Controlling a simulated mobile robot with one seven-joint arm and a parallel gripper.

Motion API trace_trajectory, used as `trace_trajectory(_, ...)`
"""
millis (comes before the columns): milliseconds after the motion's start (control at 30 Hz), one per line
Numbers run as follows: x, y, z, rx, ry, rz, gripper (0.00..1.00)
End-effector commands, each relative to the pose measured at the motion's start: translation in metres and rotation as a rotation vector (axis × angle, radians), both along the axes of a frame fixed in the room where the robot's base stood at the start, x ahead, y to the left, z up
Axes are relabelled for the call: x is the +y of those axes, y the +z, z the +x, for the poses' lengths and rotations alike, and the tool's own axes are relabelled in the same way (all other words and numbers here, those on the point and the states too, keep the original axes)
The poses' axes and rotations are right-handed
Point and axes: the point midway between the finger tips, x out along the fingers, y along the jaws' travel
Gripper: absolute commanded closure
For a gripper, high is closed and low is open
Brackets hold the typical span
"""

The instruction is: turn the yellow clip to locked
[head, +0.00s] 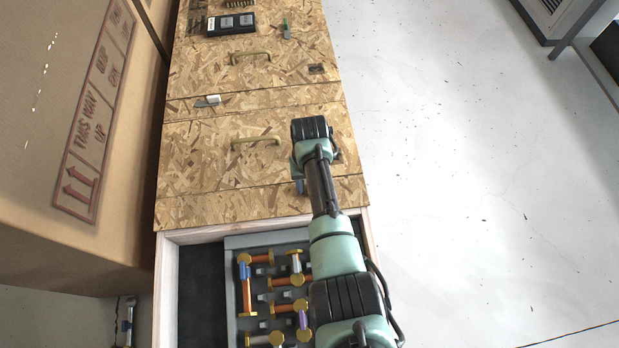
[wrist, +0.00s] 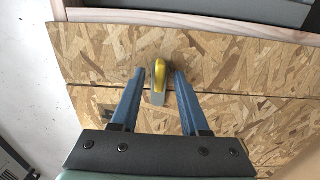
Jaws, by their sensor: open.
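The yellow clip (wrist: 158,70) shows in the wrist view on the wood-chip board, with a grey part (wrist: 157,98) at its lower end. Its long side runs roughly up and down in that picture, tilted slightly. My gripper (wrist: 160,76) is open, with one blue finger on each side of the clip. A small gap shows on the left; the right finger is very close to it, and I cannot tell whether they touch. In the head view my gripper (head: 299,186) is over the board near the open drawer, and my arm hides the clip.
An open drawer (head: 262,240) holds a grey tray with several orange, blue and purple pieces. Yellow handles (head: 256,141) stand up from the board. A cardboard box (head: 50,130) lines the left side. A black device (head: 231,24) lies far off. The floor (head: 480,180) at right is clear.

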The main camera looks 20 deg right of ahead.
Motion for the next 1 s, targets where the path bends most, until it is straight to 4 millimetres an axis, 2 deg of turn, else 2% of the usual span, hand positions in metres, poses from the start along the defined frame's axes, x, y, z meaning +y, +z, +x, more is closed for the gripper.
trace_trajectory(167,0.000,0.011,0.000,-0.002,0.000,-0.001,0.55)
trace_trajectory(500,0.000,0.082,0.000,-0.003,0.000,-0.001,0.55)
trace_trajectory(700,0.000,0.115,0.001,-0.003,0.000,-0.001,0.55)
trace_trajectory(833,0.000,0.126,0.000,-0.001,0.001,0.000,0.55)
trace_trajectory(1000,0.000,0.130,0.000,0.000,0.000,0.000,0.55)
